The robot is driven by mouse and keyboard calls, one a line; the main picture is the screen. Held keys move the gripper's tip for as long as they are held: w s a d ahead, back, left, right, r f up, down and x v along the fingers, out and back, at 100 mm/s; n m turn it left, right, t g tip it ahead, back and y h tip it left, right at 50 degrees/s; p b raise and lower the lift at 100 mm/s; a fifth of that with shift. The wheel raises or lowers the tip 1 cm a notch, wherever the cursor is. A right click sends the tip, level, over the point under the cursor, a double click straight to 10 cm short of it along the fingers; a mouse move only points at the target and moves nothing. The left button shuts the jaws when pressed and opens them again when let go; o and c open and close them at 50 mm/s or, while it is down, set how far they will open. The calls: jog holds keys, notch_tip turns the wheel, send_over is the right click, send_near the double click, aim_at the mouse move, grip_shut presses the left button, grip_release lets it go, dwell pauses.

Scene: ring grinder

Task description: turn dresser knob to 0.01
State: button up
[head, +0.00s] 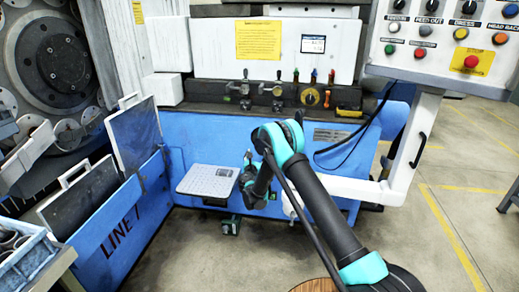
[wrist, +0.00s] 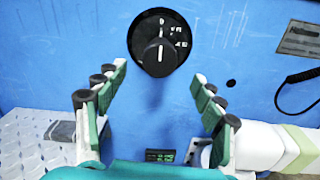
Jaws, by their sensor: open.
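A black round knob (wrist: 159,52) with a white pointer line and white marks around it sits on the blue panel (wrist: 60,50) at the top middle of the wrist view. Its pointer stands roughly upright. I cannot read a dresser label on it. My gripper (wrist: 159,85) is open and empty, with its teal-and-grey fingers apart to the left and right, below and in front of the knob. A small display (wrist: 160,156) with green digits too small to read shows low between the fingers. In the head view my gripper (head: 247,180) is near the blue front, and my arm hides the knob.
A grey scale-like plate (head: 208,182) lies left of my gripper. A white arm (head: 350,188) carries the control panel (head: 450,40) at the right. A black cable (wrist: 290,85) hangs right of the knob.

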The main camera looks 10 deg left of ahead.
jog(key=w, duration=0.8)
jog(key=shift+d, duration=0.1)
jog(key=shift+s, duration=0.1)
jog(key=c, duration=1.2)
